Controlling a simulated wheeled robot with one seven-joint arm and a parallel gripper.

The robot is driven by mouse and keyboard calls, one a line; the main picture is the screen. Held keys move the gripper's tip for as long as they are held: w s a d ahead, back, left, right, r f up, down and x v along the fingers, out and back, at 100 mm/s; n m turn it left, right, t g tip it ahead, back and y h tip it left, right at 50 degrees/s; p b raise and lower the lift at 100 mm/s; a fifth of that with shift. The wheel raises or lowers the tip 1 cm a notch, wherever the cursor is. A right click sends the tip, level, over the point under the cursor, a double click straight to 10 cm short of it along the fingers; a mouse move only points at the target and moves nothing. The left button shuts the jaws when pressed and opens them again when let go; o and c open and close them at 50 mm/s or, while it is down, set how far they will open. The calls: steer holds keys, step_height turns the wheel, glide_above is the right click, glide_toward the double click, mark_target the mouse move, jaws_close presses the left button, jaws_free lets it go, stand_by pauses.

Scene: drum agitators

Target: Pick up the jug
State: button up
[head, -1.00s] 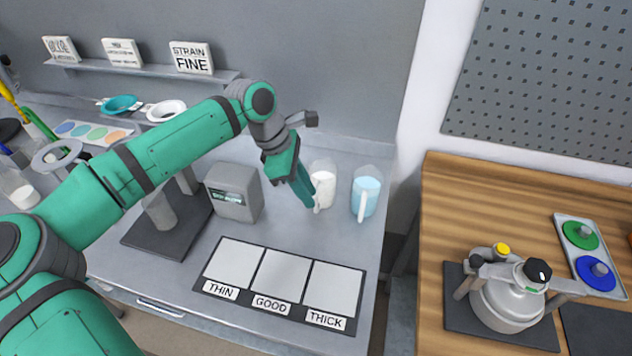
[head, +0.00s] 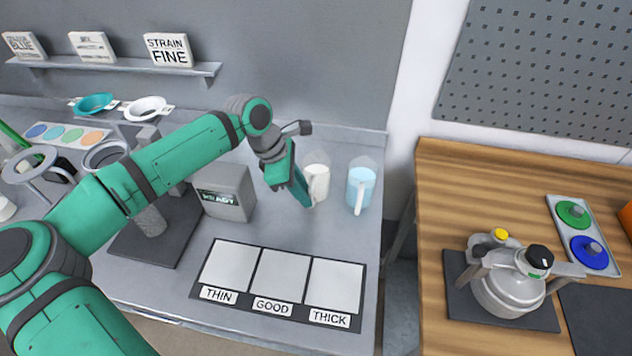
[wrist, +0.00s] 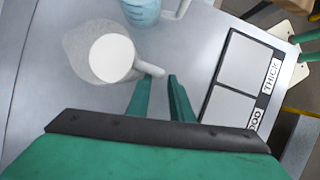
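A clear jug with white contents (head: 317,180) stands upright on the grey bench. From above in the wrist view, this jug (wrist: 110,55) is at upper left, its handle pointing right and down towards my fingers. A second jug with light blue contents (head: 361,186) stands just to its right; only part of this blue jug (wrist: 143,10) shows at the top of the wrist view. My gripper (head: 306,202) is low, beside the white jug's handle. In the wrist view my gripper (wrist: 159,84) has its fingers apart, with the handle's end at the gap between the tips. Contact cannot be told.
A mat with THIN, GOOD and THICK squares (head: 282,279) lies in front of the jugs. A grey box (head: 226,192) stands left of my gripper. A wooden table (head: 440,200) to the right holds a metal pot (head: 508,293). A shelf (head: 120,66) is behind.

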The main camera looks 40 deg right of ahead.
steer(key=x, duration=0.4)
steer(key=shift+d+f, duration=0.1)
steer(key=shift+d, duration=0.1)
jaws_close()
stand_by(1.2)
